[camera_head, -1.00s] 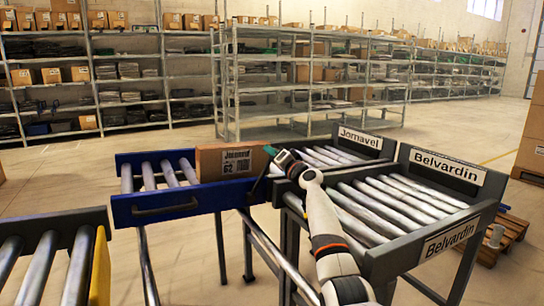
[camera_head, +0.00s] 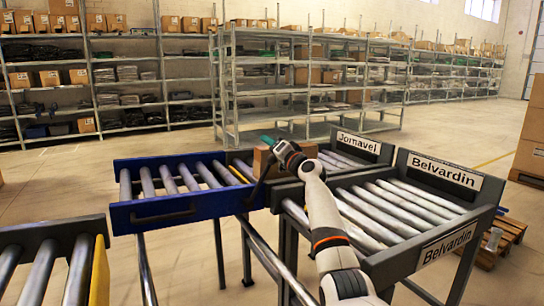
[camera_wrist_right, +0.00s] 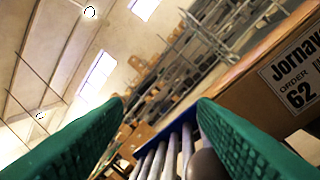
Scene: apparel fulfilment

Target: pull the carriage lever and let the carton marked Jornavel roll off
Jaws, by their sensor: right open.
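The brown carton (camera_head: 263,160) is at the right end of the blue roller carriage (camera_head: 150,216), at the mouth of the lane signed Jornavel (camera_head: 358,141), partly hidden behind my right gripper (camera_head: 268,142). In the right wrist view the carton (camera_wrist_right: 270,95) shows a label reading Jornavel, order 62, beside my right gripper (camera_wrist_right: 161,104). Its green fingers are apart with nothing between the tips. A dark lever (camera_head: 257,188) rises at the carriage's right end, just below the gripper. A rounded knob (camera_wrist_right: 206,165) shows low between the fingers. My left gripper is out of view.
The Belvardin roller lane (camera_head: 400,205) stands to the right of the Jornavel lane. Another roller section (camera_head: 40,265) with a yellow end piece is at the front left. Shelves (camera_head: 290,90) stand behind, with open floor before them.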

